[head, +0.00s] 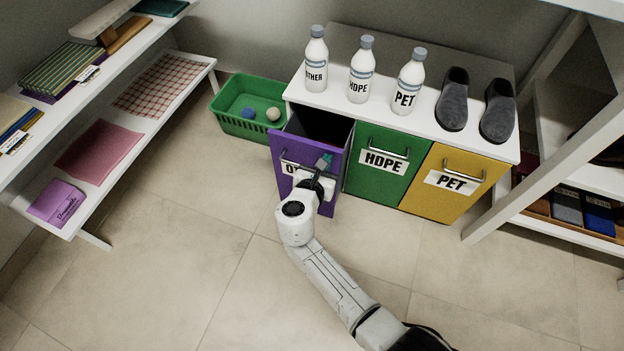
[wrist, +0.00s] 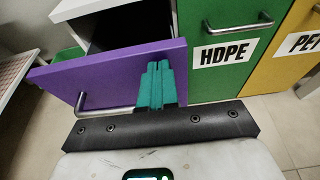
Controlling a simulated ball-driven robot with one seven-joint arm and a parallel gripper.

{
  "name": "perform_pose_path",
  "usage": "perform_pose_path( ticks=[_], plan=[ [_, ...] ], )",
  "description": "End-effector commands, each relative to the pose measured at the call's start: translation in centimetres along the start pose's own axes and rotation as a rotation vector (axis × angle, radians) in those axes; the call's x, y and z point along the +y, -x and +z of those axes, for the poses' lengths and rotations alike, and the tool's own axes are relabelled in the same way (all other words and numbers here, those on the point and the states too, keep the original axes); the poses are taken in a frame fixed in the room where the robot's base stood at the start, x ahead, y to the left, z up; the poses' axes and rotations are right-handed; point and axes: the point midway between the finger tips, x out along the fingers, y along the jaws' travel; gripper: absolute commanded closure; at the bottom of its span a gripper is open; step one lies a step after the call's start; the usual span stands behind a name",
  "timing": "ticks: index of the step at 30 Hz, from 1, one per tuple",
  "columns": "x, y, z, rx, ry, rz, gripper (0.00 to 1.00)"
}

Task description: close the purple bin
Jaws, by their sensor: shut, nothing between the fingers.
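The purple bin (head: 291,144) stands open at the left end of the white cabinet, its front pulled out and its dark inside showing behind the front. In the wrist view its purple front (wrist: 105,76) fills the upper left, with a metal bar handle (wrist: 98,112) on it. My gripper (head: 325,161) is at the outer face of this front, over its right part. In the wrist view the teal fingers (wrist: 155,85) are together and empty, right of the handle and against or very close to the face. My gripper and wrist partly hide the bin's label.
The green HDPE bin (head: 371,173) and yellow PET bin (head: 446,198) are closed to the right. Bottles and dark shoes (head: 453,99) stand on the cabinet top (head: 430,125). A green basket (head: 231,125) with two balls is just left. Shelves flank both sides; floor in front is clear.

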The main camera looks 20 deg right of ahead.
Motion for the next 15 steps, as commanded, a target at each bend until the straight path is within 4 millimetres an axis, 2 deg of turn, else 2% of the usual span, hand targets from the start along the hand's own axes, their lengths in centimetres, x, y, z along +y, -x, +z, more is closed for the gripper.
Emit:
perform_pose_path(
  ticks=[1,6,15],
  plan=[
    [-0.1,-1.7,0.3,-0.002,-0.004,-0.006,1.00],
    [-0.1,-5.8,1.4,-0.002,-0.003,-0.004,1.00],
    [-0.1,-10.8,3.1,-0.001,-0.001,-0.003,1.00]
  ],
)
